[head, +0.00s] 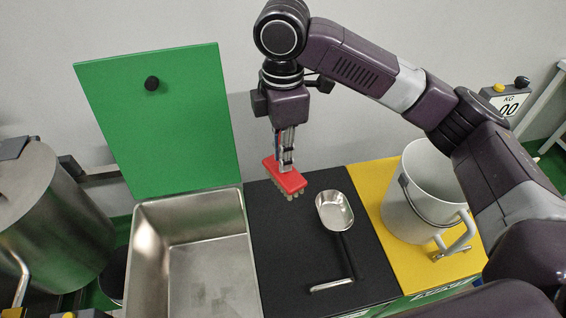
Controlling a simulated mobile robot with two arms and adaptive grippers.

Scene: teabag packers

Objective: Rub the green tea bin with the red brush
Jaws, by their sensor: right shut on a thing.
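The red brush (284,180) has a red block and pale bristles that face down. My right gripper (286,160) is shut on the brush from above and holds it over the back left part of the black worktop, to the right of the bin's back corner. The green tea bin (241,222) is a rectangular steel bin at the lower middle left. Its green lid (160,125), with a black knob, stands raised behind it. The bin looks empty, and its front is cut off by the picture's edge. My left gripper does not show.
A metal scoop (335,210) with a black handle lies on the black worktop (285,250). A white pot (405,215) with a handle stands on the yellow top (405,270) to the right. A large steel drum (60,220) stands at the left. A scale display (508,103) is at the far right.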

